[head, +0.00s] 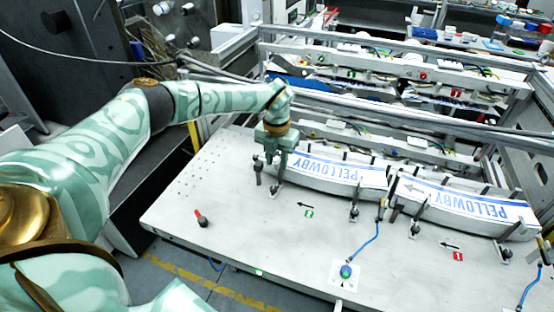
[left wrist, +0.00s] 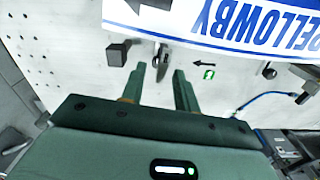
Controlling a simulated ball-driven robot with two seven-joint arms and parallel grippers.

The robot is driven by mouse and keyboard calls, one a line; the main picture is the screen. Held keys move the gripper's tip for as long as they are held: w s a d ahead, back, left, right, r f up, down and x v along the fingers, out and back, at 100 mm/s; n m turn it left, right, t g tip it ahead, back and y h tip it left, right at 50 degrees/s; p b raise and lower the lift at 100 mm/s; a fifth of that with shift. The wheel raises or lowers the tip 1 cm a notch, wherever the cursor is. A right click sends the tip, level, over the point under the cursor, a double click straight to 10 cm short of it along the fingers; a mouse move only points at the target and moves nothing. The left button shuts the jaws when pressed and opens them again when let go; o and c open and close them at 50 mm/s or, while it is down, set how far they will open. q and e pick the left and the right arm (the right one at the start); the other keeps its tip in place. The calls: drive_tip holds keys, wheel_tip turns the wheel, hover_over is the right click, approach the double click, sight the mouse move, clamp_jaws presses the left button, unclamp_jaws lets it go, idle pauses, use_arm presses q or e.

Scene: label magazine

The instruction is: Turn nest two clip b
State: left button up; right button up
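My left gripper (head: 274,158) is over the left end of the nest with the green marker (head: 309,213), fingers pointing down. In the left wrist view its two fingers (left wrist: 161,80) are apart with nothing between them. A dark clip (left wrist: 162,54) stands just beyond the fingertips, apparently untouched; it also shows below the gripper in the head view (head: 277,188). A second clip (head: 354,211) is at this nest's right end, also in the left wrist view (left wrist: 268,71). A white, blue-lettered PELLOWBY label stack (head: 335,175) lies in the nest. Clip letters are not readable. My right gripper is not visible.
Another PELLOWBY stack (head: 465,205) lies in the right nest, by a red marker (head: 458,256). A dark block-topped post (left wrist: 118,52) stands left of the near clip. A red-handled knob (head: 201,217) and a blue-cabled button (head: 346,271) are toward the front.

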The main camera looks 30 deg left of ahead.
sight(276, 163)
use_arm(q)
drive_tip(key=shift+s, duration=0.1)
wheel_tip(276, 163, up, 16)
drive_tip(key=b, duration=0.3)
drive_tip(key=shift+r+b, duration=0.15)
drive_tip(key=shift+b, duration=0.2)
idle(0.3)
